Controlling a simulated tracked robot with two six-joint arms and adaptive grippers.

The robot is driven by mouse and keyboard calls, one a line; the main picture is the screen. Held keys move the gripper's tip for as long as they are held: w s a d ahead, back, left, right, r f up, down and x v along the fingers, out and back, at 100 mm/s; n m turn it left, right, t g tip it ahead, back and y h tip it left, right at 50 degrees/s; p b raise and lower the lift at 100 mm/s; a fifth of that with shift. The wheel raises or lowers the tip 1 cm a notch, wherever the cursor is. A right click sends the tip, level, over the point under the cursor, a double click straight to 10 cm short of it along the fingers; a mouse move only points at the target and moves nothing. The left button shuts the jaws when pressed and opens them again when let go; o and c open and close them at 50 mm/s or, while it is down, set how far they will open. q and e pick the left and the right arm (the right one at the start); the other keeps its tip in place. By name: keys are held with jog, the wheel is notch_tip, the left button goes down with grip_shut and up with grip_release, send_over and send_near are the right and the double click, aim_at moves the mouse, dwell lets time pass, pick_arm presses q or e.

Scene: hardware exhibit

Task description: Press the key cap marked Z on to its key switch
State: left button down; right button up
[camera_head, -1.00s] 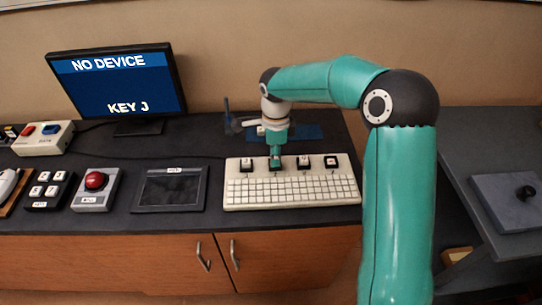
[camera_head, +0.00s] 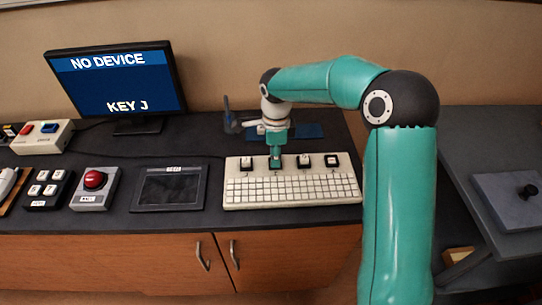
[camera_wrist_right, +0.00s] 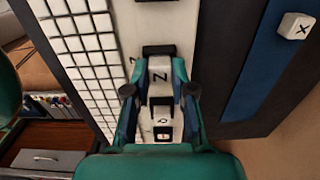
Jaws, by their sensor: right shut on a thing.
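The white key cap marked Z (camera_wrist_right: 160,82) is between the fingertips of my right gripper (camera_wrist_right: 159,92) in the right wrist view. The gripper is shut on it. In the head view the right gripper (camera_head: 276,160) points down at the second position from the left in the row along the back of the pale keyboard (camera_head: 292,190). The fingers hide the cap and the switch under it there. I cannot tell whether the cap touches its switch. My left gripper is not in view.
A key cap marked X (camera_wrist_right: 296,27) lies on a blue mat (camera_head: 310,131) behind the keyboard. Other dark square key positions (camera_head: 304,161) flank the gripper. A monitor (camera_head: 118,83) reads NO DEVICE, KEY J. A tablet (camera_head: 170,188) and a red button box (camera_head: 94,187) stand left.

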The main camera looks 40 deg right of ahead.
jog(key=o, duration=0.8)
jog(key=shift+o, duration=0.4)
jog(key=o, duration=0.4)
jog(key=shift+s+r, duration=0.1)
jog(key=shift+r+p, duration=2.45)
jog(key=shift+r, duration=1)
